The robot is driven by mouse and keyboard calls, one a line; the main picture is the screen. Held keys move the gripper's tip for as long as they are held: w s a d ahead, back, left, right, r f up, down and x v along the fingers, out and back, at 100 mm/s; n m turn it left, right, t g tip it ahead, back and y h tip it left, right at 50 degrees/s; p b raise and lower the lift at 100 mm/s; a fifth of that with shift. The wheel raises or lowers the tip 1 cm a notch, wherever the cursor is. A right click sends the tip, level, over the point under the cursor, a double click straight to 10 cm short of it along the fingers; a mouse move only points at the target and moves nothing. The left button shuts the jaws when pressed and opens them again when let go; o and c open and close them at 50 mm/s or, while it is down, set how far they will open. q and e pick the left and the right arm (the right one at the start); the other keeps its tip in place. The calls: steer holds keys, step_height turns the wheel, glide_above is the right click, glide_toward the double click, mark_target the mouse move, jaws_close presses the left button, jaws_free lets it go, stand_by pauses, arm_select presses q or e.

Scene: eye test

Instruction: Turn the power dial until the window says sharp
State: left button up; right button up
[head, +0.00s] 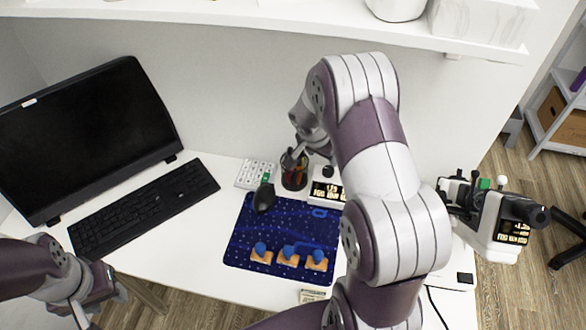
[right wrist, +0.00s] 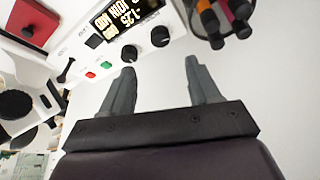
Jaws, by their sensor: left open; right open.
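A white device (head: 328,190) stands at the back of the desk, partly hidden by my right arm. In the right wrist view its front shows a lit window (right wrist: 122,18) with a number like 1.25 and words I cannot read surely. Two black dials, one nearer (right wrist: 130,53) and one farther right (right wrist: 160,36), sit beside the window; I cannot tell which is the power dial. My right gripper (right wrist: 160,66) is open and empty, its fingertips apart from the dials. My left gripper (head: 82,312) is at the lower left of the head view, away from the device.
A pen cup (head: 294,172) stands close by my right gripper. A keyboard (head: 145,205) and monitor (head: 85,135) fill the left. A shelf (head: 270,17) overhangs the back. Another white instrument (head: 492,225) is at right.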

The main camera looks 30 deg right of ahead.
steer(key=s+a+r+n+y+p, duration=0.3)
steer(key=s+a+r+n+p, duration=0.5)
steer(key=s+a+r+n, duration=0.2)
steer(key=s+a+r, duration=0.2)
steer(key=a+r, duration=0.2)
steer(key=shift+a+r, duration=0.4)
